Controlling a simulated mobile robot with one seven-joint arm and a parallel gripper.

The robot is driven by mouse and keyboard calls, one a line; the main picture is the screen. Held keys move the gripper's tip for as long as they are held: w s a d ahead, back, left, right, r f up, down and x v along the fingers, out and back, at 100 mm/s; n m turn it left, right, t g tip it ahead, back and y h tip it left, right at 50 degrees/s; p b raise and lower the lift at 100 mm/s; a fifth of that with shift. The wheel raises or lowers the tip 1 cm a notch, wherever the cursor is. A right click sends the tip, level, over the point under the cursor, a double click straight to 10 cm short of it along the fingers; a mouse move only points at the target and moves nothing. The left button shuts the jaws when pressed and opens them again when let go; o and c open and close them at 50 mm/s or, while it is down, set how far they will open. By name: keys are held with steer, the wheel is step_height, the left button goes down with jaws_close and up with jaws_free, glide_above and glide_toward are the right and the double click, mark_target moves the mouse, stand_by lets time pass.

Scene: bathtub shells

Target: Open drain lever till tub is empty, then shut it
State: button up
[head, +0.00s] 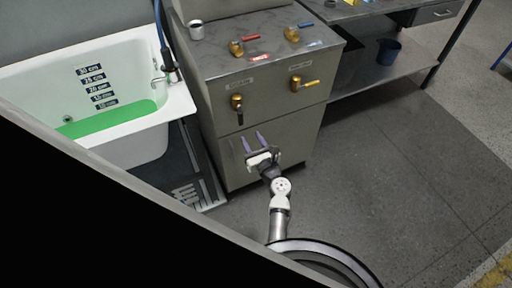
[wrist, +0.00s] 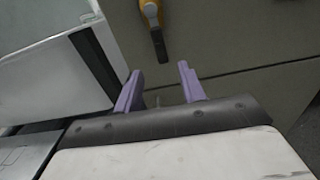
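The white tub (head: 150,45) at the left holds a shallow layer of green liquid (head: 110,120), its surface near the lowest depth labels. On the cabinet front are a brass valve with a black lever (head: 239,115) hanging down, and a brass valve with a yellow lever (head: 311,83) pointing right. Their labels are too small to read, so I cannot tell which is the drain. My gripper (head: 253,137) is open and empty, below the black lever. In the wrist view the black lever (wrist: 159,46) is just beyond and between my open fingertips (wrist: 160,70), not touching them.
The cabinet (head: 270,145) top carries a red-lever valve (head: 238,47), a blue-lever valve (head: 292,33) and a metal cup (head: 196,30). A bench with a dark blue bucket (head: 388,51) on its shelf stands at the right. The floor right of the cabinet is clear.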

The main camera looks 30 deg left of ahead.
steer(key=shift+v, duration=1.55)
